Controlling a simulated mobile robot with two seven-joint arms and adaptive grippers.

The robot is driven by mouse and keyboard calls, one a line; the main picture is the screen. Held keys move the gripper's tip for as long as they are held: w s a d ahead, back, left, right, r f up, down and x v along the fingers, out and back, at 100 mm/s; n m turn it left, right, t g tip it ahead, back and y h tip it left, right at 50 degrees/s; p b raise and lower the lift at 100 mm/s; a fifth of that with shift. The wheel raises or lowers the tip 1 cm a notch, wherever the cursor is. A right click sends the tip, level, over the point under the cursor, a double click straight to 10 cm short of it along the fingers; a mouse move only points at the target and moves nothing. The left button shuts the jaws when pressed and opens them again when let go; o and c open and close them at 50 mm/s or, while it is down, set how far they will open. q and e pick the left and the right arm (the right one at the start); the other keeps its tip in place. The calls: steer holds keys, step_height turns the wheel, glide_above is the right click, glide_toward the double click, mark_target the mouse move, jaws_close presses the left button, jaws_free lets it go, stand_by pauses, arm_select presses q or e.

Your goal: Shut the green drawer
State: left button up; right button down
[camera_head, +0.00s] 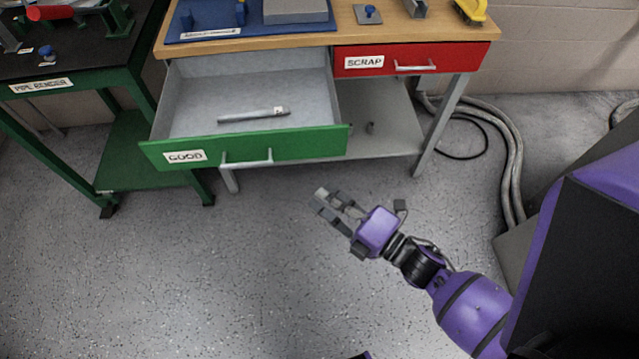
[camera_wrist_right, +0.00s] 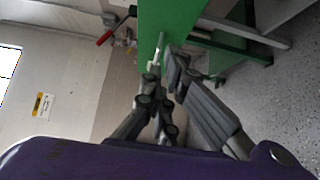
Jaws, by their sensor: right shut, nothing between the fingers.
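The green drawer (camera_head: 310,144), labelled GOOD, is pulled out of the wooden-topped bench. A grey metal tube with a small white tag (camera_head: 253,115) lies inside it. The drawer's silver handle (camera_head: 246,160) is on its front. My right gripper (camera_head: 326,203) is shut and empty, in front of the drawer and to the right of the handle, apart from it. In the right wrist view, the green front (camera_wrist_right: 170,18) and handle (camera_wrist_right: 157,50) show beyond the fingers (camera_wrist_right: 164,72). My left gripper is not in view.
The red SCRAP drawer (camera_head: 450,57) to the right is closed. A grey lower shelf (camera_head: 385,125) is under the bench. A green-framed pipe bender table (camera_head: 60,75) stands at the left. Thick grey cables (camera_head: 510,150) run at the right. The floor in front is clear.

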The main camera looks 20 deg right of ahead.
arm_select(q)
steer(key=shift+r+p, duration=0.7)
steer(key=shift+p, duration=0.1)
arm_select(e)
steer(key=w+d+x, duration=0.1)
steer(key=d+x, duration=0.1)
steer(key=x, duration=0.9)
steer(key=shift+w, duration=0.4)
steer(key=shift+d, duration=0.15)
